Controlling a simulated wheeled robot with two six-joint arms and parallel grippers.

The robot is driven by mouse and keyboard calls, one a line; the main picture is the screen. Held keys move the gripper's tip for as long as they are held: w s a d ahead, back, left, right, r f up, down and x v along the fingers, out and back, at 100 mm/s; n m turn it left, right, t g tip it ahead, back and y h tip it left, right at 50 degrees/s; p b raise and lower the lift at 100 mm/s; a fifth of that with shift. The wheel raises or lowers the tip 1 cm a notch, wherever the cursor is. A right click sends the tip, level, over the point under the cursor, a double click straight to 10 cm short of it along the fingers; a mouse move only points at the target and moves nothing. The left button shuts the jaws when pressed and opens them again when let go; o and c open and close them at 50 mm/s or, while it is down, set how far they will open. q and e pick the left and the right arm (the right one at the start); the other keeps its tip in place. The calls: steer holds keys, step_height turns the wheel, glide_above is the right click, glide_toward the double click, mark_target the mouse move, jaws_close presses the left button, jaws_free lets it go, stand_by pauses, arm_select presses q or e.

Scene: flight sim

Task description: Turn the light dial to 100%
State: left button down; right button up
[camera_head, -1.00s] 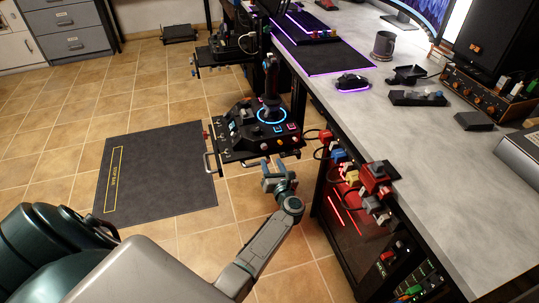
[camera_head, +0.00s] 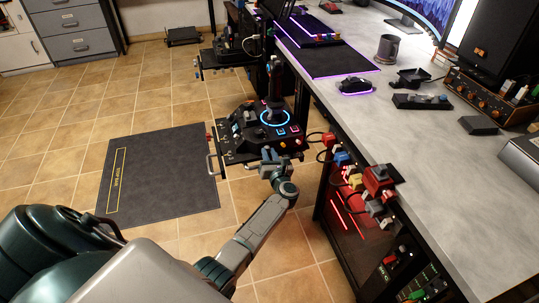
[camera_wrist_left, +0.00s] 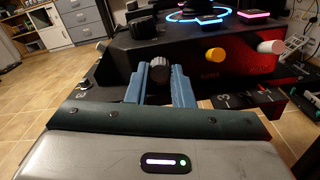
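The black control panel (camera_head: 238,152) with a joystick (camera_head: 274,88) and a blue glowing ring stands beside the desk. My left gripper (camera_head: 270,160) is at the panel's near edge. In the left wrist view a dark ribbed knob (camera_wrist_left: 160,66) shows between the two blue fingertips of my left gripper (camera_wrist_left: 161,78). The fingers are apart, one on each side of the knob; I cannot tell if they touch it. No readable light label or percentage shows, so I cannot tell the dial's setting. My right gripper is not in view.
The grey desk (camera_head: 430,160) runs along the right. Coloured plugs and cables (camera_head: 375,180) stick out from its side, right of my left arm. A dark floor mat (camera_head: 160,175) lies left of the panel. An orange knob (camera_wrist_left: 214,54) and a white knob (camera_wrist_left: 270,47) sit right of the fingers.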

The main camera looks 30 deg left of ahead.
arm_select(q)
steer(key=shift+m, duration=0.3)
steer(key=shift+m+p, duration=0.35)
steer(key=shift+m, duration=0.15)
steer(key=shift+r+m, duration=0.1)
steer(key=shift+m, duration=0.3)
steer(key=m+p, duration=0.1)
steer(key=m, duration=0.2)
steer(key=shift+m+p, duration=0.75)
steer(key=shift+m, duration=0.55)
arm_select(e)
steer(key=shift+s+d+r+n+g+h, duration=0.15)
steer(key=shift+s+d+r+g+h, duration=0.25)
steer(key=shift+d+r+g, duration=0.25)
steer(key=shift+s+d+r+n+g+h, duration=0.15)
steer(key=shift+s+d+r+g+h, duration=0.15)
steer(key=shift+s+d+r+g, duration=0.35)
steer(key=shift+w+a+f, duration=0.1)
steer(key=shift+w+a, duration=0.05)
arm_select(q)
steer(key=c, duration=1.3)
jaws_free()
steer(key=shift+o, duration=0.2)
steer(key=shift+d, duration=0.1)
